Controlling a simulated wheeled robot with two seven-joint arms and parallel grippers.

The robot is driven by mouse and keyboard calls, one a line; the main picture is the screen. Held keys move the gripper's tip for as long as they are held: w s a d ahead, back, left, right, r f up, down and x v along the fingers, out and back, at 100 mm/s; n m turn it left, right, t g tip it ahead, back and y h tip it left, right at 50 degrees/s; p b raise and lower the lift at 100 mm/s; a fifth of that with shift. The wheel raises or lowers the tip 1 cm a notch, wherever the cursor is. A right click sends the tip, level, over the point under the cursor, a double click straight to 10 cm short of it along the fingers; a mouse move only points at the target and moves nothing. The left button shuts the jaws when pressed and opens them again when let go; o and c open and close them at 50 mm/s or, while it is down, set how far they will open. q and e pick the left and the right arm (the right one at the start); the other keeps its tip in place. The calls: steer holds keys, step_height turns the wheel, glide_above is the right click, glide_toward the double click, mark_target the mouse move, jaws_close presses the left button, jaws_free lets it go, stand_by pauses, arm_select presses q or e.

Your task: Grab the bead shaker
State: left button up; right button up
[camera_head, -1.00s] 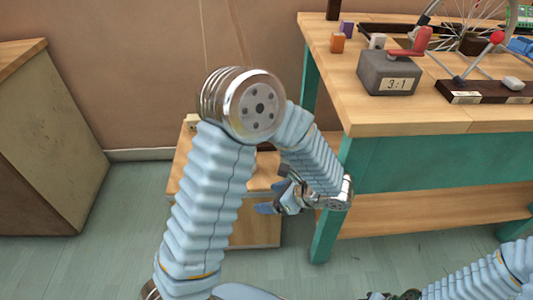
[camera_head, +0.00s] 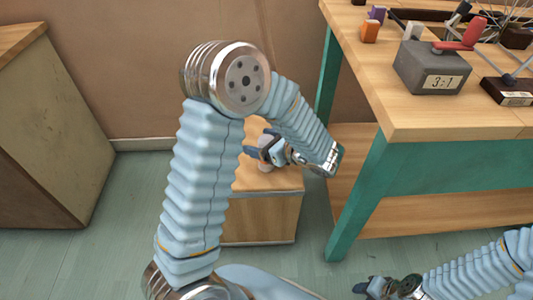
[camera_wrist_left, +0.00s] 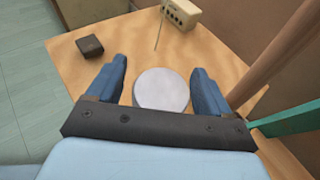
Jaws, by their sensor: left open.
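A pale grey, round-topped object, which looks like the bead shaker (camera_wrist_left: 161,90), stands on a small wooden stand (camera_head: 270,182). In the left wrist view it sits between the two blue fingers of my left gripper (camera_wrist_left: 160,72). The fingers are spread, with a gap on each side of it. In the head view my left gripper (camera_head: 262,146) is over the stand top, and the shaker is mostly hidden by the fingers. My right gripper (camera_head: 375,287) is low at the bottom edge, partly cut off, and its jaws are unclear.
On the stand top are a small dark box (camera_wrist_left: 89,46) and a cream radio-like box (camera_wrist_left: 180,13) with a thin rod. A workbench (camera_head: 450,118) with a green-blue frame stands close on the right, holding a grey 3:1 block (camera_head: 432,70). A cabinet (camera_head: 60,135) is at left.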

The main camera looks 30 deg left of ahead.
arm_select(q)
steer(key=c, duration=1.1)
